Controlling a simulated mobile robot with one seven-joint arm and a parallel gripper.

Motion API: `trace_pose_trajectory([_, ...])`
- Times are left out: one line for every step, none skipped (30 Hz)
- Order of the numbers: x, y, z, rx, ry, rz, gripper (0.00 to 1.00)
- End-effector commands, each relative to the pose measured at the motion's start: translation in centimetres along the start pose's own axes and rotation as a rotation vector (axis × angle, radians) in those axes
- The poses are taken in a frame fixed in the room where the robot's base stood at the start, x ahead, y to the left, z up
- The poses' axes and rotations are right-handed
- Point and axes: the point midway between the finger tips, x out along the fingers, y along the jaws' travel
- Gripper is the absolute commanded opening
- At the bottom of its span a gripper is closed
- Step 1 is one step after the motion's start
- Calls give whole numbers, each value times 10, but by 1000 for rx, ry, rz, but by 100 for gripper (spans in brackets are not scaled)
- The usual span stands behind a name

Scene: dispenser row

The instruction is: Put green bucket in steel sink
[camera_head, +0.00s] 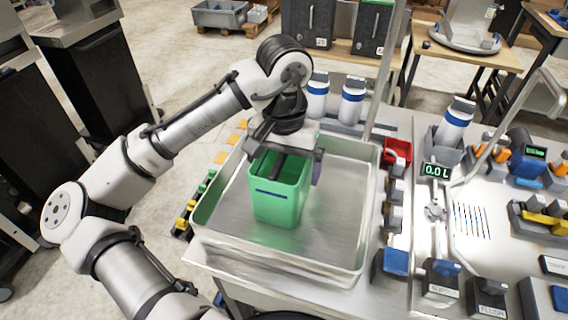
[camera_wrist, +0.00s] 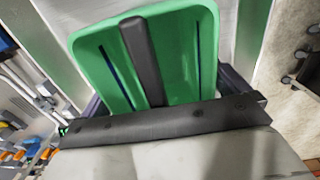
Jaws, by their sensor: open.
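The green bucket (camera_head: 278,207) stands upright inside the steel sink (camera_head: 330,240), a wide shallow metal basin at the middle of the head view. My gripper (camera_head: 286,160) is right above the bucket's top, with its jaws open and one toward each side of it. In the wrist view the bucket (camera_wrist: 185,60) fills the middle, and a dark bar (camera_wrist: 143,60) crosses its open top. My gripper's jaws (camera_wrist: 165,95) show at both sides of the bucket there; whether they touch it I cannot tell. The bucket's bottom contact is partly blurred.
White bottles with blue bands (camera_head: 352,102) stand behind the sink. A red bin (camera_head: 397,150) and small dispensers line its right side. Further right is a counter with a display (camera_head: 436,170) and a curved tap (camera_head: 545,95). The sink's right half is free.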

Motion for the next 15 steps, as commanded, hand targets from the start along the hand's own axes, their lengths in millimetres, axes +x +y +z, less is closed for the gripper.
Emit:
trace_pose_trajectory([-5,0,0,-1,1,-1,100])
trace_pose_trajectory([-7,0,0,-1,2,-1,100])
trace_pose_trajectory([-12,-1,-1,-2,3,-2,100])
trace_pose_trajectory([-17,-1,-1,-2,3,-2,100])
trace_pose_trajectory([-22,0,-1,-2,3,-2,100])
trace_pose_trajectory([-31,0,-1,-1,4,-2,100])
trace_pose_trajectory([-37,0,-1,0,4,-2,100])
trace_pose_trajectory([-44,-1,-1,-3,3,-5,100])
trace_pose_trajectory([-52,-1,-1,-2,4,-5,100])
trace_pose_trajectory([-58,-1,-1,-2,3,-5,100])
trace_pose_trajectory([-65,0,-1,-2,3,-5,100])
trace_pose_trajectory([-73,-1,-1,-2,3,-4,100])
trace_pose_trajectory([-79,-1,-1,-3,3,-5,100])
trace_pose_trajectory([-84,-1,-1,-3,3,-4,100])
trace_pose_trajectory([-91,0,0,-2,3,-4,100])
